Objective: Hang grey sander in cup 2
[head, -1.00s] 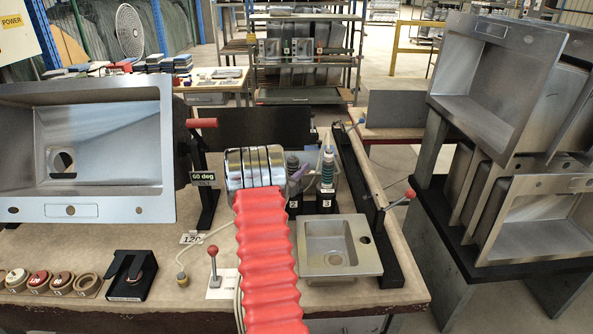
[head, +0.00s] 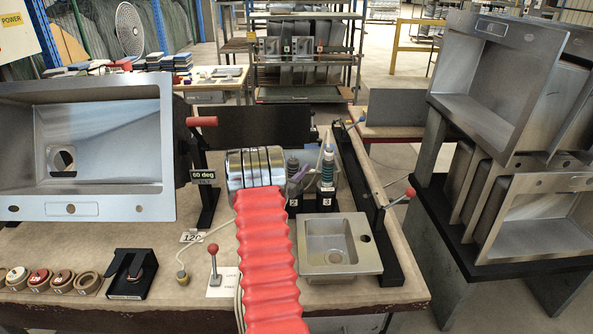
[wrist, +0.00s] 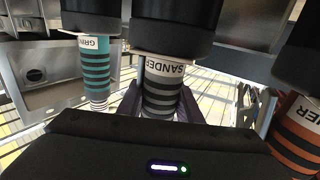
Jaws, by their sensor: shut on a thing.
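The grey sander (wrist: 163,85), with black rings and a white SANDER label, stands upright at the black cup 2 (head: 294,205). Its label edge meets the black cup body in the wrist view (wrist: 172,30); I cannot tell how deep it sits. My gripper (wrist: 160,103) has purple fingers on both sides of the sander, shut on it. In the head view the sander (head: 293,166) shows just right of my silver wrist, which hides part of the area.
A teal grinder (head: 327,168) stands in cup 3 (head: 326,201), close on the right. An orange-ringed tool (wrist: 297,130) is on the other side in the wrist view. A small sink (head: 312,262) and a black rail (head: 372,215) lie nearby.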

